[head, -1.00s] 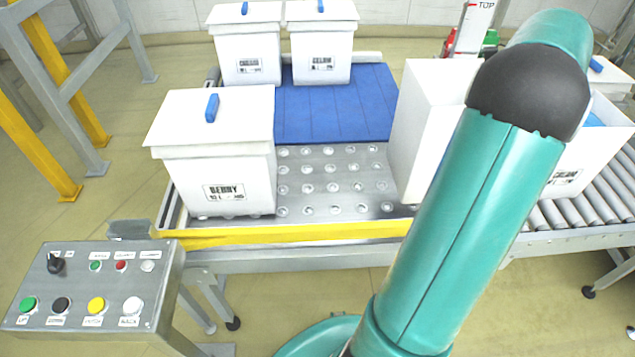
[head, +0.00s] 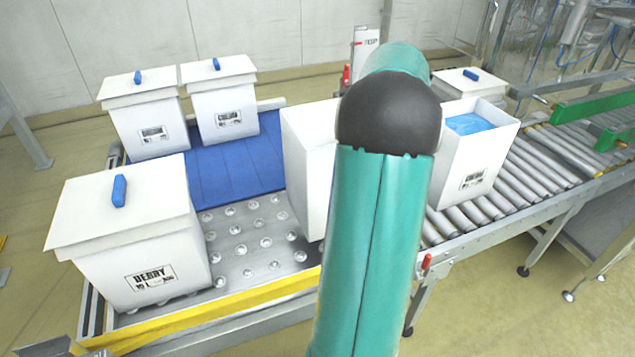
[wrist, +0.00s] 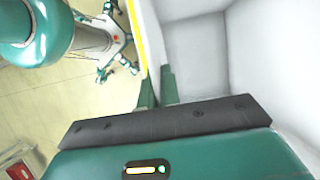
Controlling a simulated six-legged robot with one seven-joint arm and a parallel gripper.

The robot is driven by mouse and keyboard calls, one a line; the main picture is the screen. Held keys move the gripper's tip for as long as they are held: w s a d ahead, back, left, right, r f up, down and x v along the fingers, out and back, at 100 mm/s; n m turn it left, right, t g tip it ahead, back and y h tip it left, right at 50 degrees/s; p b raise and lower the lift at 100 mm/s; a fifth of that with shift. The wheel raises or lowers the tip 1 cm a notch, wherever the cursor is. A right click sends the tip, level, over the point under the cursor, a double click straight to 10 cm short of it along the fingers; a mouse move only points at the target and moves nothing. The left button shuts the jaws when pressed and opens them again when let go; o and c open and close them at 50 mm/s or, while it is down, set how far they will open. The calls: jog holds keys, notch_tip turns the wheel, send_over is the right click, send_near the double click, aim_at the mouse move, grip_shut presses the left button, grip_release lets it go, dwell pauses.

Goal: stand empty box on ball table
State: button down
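The empty box (head: 308,165) is white, lidless and roughly upright at the right end of the ball table (head: 246,240). My arm hides much of it in the head view. I cannot tell whether its bottom touches the balls. In the wrist view, its bare white inside (wrist: 195,55) fills the right. My gripper (wrist: 158,88) has its two green fingers either side of the box's wall and appears shut on it. The head view does not show the fingers.
A lidded box marked "DERRY" (head: 135,230) stands at the ball table's left end. Two lidded boxes (head: 145,120) (head: 222,100) stand behind, by the blue belt (head: 225,165). A blue-lined open box (head: 475,165) stands on the rollers (head: 500,190). Balls between are clear.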

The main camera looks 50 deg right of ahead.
aim_at(326, 168)
jog(key=w+a+f, duration=0.1)
jog(key=w+f, duration=0.1)
jog(key=w+a+f, duration=0.1)
jog(key=w+f, duration=0.1)
jog(key=w+a+f, duration=0.2)
jog(key=shift+a+f, duration=0.1)
jog(key=shift+d+x, duration=0.2)
jog(key=shift+x, duration=0.85)
jog(key=shift+d+x, duration=0.2)
jog(key=shift+x, duration=0.85)
jog(key=shift+f, duration=0.3)
jog(key=c, duration=1.6)
grip_release()
